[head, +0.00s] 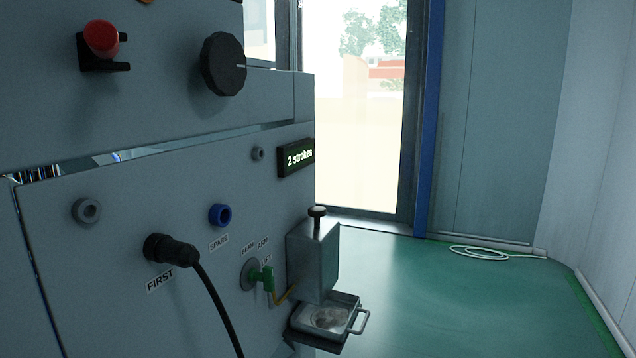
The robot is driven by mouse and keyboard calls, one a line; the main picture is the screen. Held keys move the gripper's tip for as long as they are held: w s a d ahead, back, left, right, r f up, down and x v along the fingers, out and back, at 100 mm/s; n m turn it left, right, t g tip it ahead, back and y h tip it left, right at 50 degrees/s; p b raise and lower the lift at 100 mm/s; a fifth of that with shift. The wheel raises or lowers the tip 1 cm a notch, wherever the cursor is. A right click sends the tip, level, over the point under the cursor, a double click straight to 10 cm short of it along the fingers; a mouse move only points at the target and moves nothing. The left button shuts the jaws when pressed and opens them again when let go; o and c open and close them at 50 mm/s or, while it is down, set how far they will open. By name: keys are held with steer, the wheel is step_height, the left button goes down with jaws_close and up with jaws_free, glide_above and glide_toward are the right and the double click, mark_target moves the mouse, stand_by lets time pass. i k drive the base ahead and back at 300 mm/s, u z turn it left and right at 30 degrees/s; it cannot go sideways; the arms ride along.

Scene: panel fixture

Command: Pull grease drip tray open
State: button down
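The grease drip tray (349,304) is a small, shallow metal tray low on the right end of the grey panel. A dull, pale brown patch shows on the tray's bottom. The box hides part of the tray's back, so I cannot tell how far out it sits. My gripper is not in view.
A black cable (218,305) hangs from a plug (170,250) marked FIRST. The panel also carries a red button (101,38), black knob (223,64) and "2 strokes" display (296,158). Green floor (450,310) right of the tray is clear.

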mark_target(331, 321)
steer(key=u, duration=1.35)
steer(key=k, duration=1)
steer(key=z, duration=0.65)
steer(key=i, duration=1)
steer(key=u, duration=0.4)
